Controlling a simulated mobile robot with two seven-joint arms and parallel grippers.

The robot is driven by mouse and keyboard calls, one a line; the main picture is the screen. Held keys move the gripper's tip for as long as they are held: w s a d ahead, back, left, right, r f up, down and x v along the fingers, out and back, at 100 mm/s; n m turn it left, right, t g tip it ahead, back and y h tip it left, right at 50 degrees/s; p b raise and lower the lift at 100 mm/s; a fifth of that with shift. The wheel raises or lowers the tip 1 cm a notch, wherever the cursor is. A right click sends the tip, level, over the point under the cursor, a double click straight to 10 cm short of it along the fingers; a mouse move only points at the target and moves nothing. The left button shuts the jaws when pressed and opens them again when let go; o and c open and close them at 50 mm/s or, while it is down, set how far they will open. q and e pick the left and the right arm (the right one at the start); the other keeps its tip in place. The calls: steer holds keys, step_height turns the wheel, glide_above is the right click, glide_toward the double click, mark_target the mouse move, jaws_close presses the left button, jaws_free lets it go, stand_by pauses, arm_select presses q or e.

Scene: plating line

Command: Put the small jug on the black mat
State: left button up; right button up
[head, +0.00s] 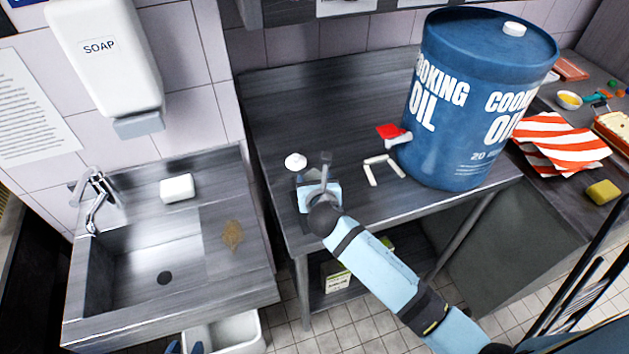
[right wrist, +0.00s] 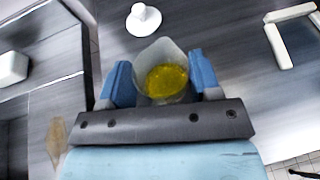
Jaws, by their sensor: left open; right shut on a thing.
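The small jug (right wrist: 166,55) looks like a grey vessel with yellow contents in the right wrist view. My right gripper (right wrist: 165,85) is shut on it, with one blue finger on each side. In the head view my right gripper (head: 322,190) is over the left part of the steel table, and it mostly hides the jug. I cannot tell whether the jug touches the table. At the bottom edge of the head view, only the blue fingertips of my left gripper (head: 183,348) show, apart and empty. I cannot make out a black mat in either view.
A small white round-based thing (head: 295,162) stands just behind the jug. A white angular piece (head: 384,168) and a large blue oil drum (head: 460,110) stand to the right on the steel table (head: 300,95). A sink (head: 140,260) is at left. The table's back left is clear.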

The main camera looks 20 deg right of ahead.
steer(key=shift+f, duration=0.1)
steer(key=o, duration=1.3)
steer(key=shift+c, duration=0.2)
